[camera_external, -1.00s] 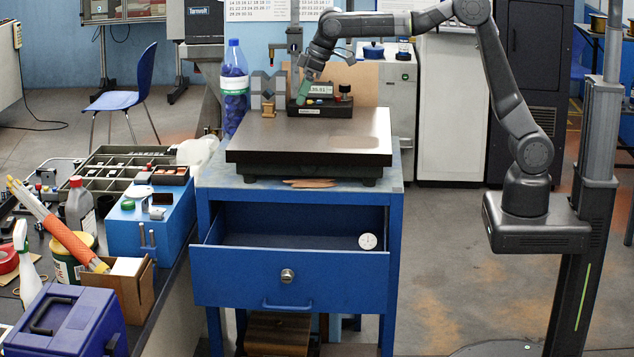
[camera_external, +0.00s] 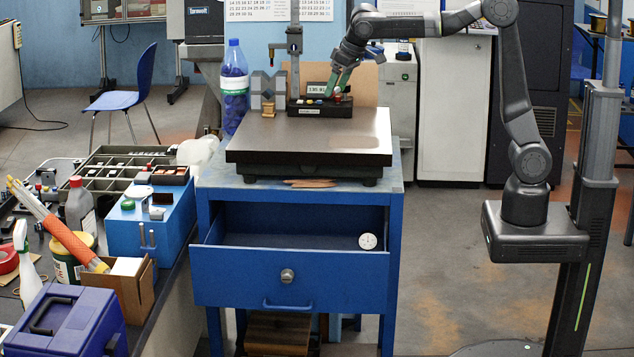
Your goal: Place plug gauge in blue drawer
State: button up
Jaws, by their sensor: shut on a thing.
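The plug gauge (camera_external: 337,96) is a small dark piece with a red band. It stands at the right end of the black instrument base (camera_external: 308,107) on the granite plate. My gripper (camera_external: 338,92), with greenish fingers, reaches down from the upper right and is shut on the gauge. The fingers hide most of the gauge, and I cannot tell if it still touches the base. The blue drawer (camera_external: 240,276) is pulled open at the front of the blue stand below the plate. A round white dial gauge (camera_external: 367,241) lies in its right side; the rest of the visible floor is empty.
The granite plate (camera_external: 270,150) overhangs the back of the drawer. Left of the instrument stand a blue-capped bottle (camera_external: 234,85) and grey V-shaped blocks (camera_external: 262,88). A cluttered bench with a blue box (camera_external: 150,222) is at the left. Open floor lies right of the stand.

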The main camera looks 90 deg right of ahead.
aim_at(333, 126)
jog(key=shift+d+f, duration=0.3)
jog(key=shift+d, duration=0.2)
jog(key=shift+m, duration=0.3)
notch_tip(333, 126, down, 9)
jog(key=shift+r+p, duration=0.1)
jog(key=shift+p, duration=0.25)
jog(key=shift+f, duration=0.2)
jog(key=o, duration=1.1)
jog(key=shift+r, duration=0.1)
jog(key=shift+r, duration=0.25)
jog(key=b+v, duration=0.1)
jog(key=v, duration=1)
jog(key=shift+s+a+r, duration=0.1)
jog(key=shift+s+r, duration=0.05)
jog(key=shift+r, duration=0.1)
